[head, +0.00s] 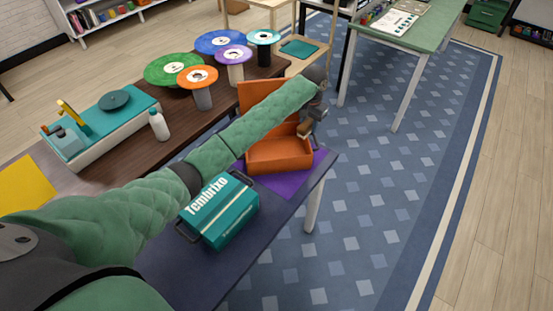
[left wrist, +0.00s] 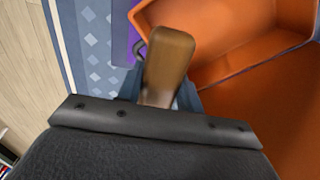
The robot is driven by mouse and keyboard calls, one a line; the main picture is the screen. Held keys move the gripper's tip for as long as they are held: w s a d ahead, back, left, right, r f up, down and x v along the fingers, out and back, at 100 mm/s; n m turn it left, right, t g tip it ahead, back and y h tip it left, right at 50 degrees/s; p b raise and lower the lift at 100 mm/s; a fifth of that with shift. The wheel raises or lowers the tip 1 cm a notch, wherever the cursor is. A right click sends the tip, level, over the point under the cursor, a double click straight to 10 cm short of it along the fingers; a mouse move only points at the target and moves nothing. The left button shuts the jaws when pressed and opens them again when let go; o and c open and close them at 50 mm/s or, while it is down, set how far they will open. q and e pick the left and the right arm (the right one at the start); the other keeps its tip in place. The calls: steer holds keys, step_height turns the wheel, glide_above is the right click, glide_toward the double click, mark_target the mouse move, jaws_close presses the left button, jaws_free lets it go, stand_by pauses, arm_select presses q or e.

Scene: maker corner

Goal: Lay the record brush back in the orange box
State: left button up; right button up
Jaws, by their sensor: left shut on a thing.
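The orange box (head: 280,157) stands open on a purple mat, its lid (head: 262,92) raised at the back. In the left wrist view the box (left wrist: 222,35) fills the upper right. My left gripper (head: 305,128) is at the box's right side, partly hidden by my own arm. It is shut on the record brush, a brown wooden block that shows in the left wrist view (left wrist: 169,58). There the brush overlaps the box's near side edge; I cannot tell its height above the box. My right gripper is not in view.
A teal case (head: 220,210) marked "Tembrixo" stands in front of the box. Colored discs on stands (head: 175,70), a white bottle (head: 158,124) and a teal record player (head: 105,125) are on the brown table.

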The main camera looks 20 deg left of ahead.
arm_select(q)
step_height(320, 180, down, 2)
steer(key=shift+f+b, duration=0.15)
steer(key=shift+b, duration=0.5)
steer(key=shift+a, duration=0.1)
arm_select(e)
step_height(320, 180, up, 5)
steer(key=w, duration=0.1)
arm_select(q)
steer(key=p, duration=0.5)
glide_above(276, 153)
steer(key=d, duration=0.1)
step_height(276, 153, down, 6)
steer(key=shift+f, duration=0.1)
steer(key=shift+s+a+f, duration=0.1)
steer(key=shift+a+f, duration=0.25)
steer(key=shift+f+p, duration=0.7)
steer(key=shift+f, duration=1.35)
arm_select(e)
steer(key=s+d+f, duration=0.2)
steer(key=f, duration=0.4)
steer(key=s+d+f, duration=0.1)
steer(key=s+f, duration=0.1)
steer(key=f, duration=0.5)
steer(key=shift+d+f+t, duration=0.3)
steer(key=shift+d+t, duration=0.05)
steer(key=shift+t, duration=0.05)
arm_select(q)
steer(key=shift+f, duration=0.1)
